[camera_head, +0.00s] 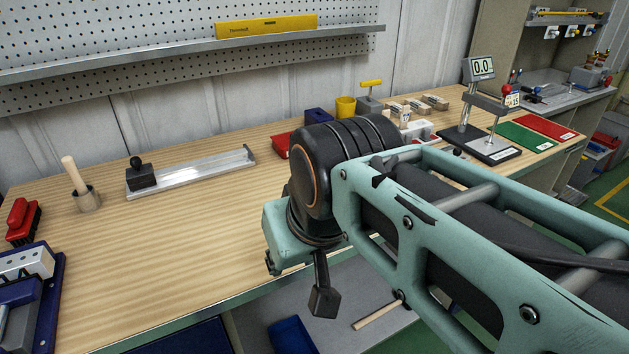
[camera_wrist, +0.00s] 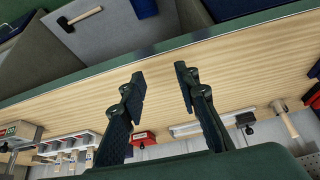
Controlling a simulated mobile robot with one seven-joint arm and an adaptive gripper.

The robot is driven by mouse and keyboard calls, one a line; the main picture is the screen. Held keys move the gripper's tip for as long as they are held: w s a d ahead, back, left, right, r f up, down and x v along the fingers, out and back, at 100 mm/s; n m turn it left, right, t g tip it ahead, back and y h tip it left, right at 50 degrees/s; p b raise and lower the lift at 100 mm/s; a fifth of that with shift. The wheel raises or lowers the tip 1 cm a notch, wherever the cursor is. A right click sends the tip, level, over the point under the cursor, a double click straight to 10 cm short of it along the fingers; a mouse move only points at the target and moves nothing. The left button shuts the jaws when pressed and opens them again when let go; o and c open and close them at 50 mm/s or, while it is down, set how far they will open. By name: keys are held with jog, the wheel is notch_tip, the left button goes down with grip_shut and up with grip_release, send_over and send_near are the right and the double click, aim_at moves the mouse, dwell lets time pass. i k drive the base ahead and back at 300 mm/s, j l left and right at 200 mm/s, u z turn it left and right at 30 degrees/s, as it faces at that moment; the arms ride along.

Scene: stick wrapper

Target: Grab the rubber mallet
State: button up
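The rubber mallet has a pale wooden handle (camera_head: 376,316) and a small dark head (camera_head: 400,298). It lies on the grey lower shelf below the bench's front edge, partly behind my arm in the head view. It also shows in the wrist view, where the mallet (camera_wrist: 85,16) is at the upper left, well apart from my fingers. My gripper (camera_wrist: 160,82) is open and empty, with a wide gap between its two dark fingers. In the head view only a dark finger shows below my wrist, near the bench's front edge; the rest is hidden.
The wooden bench top (camera_head: 180,235) has free room in its middle. A blue bin (camera_head: 291,336) stands on the lower shelf left of the mallet. A metal rail with a black block (camera_head: 142,176) and a cup with a wooden stick (camera_head: 88,202) stand on the bench.

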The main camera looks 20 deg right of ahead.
aim_at(356, 325)
jog(key=z, duration=1.5)
